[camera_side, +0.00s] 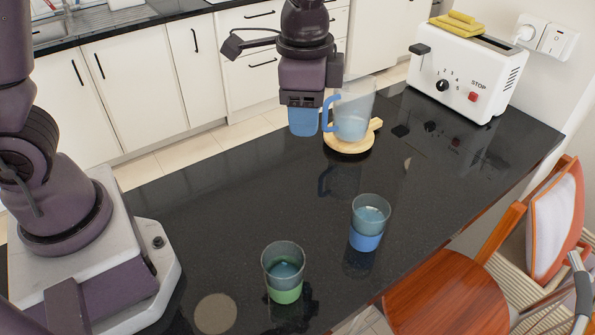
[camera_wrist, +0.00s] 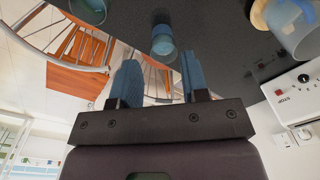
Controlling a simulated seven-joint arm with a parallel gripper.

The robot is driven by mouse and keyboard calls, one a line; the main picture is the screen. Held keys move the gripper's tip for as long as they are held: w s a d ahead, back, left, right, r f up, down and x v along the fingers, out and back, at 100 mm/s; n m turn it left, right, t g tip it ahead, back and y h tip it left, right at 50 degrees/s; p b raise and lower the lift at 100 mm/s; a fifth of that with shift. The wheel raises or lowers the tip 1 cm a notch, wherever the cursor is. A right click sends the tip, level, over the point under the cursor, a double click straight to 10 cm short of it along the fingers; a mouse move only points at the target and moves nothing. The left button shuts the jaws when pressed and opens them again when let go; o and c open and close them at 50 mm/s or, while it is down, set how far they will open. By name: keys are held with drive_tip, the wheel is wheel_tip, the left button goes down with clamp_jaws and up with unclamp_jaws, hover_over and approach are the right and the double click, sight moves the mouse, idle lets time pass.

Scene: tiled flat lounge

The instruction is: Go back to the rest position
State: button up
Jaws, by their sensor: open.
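My gripper (camera_side: 303,122) hangs over the far side of the dark counter. Its two blue fingers are apart with nothing between them, as the wrist view (camera_wrist: 158,82) shows. In the side view it appears just left of a clear jug (camera_side: 357,108) with a blue handle. The jug stands on a round wooden board (camera_side: 347,147). In the wrist view the jug (camera_wrist: 297,24) is well off to the upper right, apart from the fingers.
A blue-based glass (camera_side: 369,222) and a green-based glass (camera_side: 284,272) stand on the counter (camera_side: 230,200), towards the front. A white toaster (camera_side: 465,75) with yellow slices on top is at the far right. A wooden chair (camera_side: 450,290) stands by the right edge.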

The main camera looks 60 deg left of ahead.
drive_tip(key=s+a+r+n+t, duration=0.2)
drive_tip(key=s+a+r+n, duration=0.2)
drive_tip(key=s, duration=0.3)
drive_tip(key=s+a+r+n+t, duration=0.3)
drive_tip(key=s+a+r+n, duration=0.1)
drive_tip(key=s, duration=0.4)
drive_tip(key=shift+a+r, duration=0.75)
drive_tip(key=shift+a, duration=0.2)
idle(1.5)
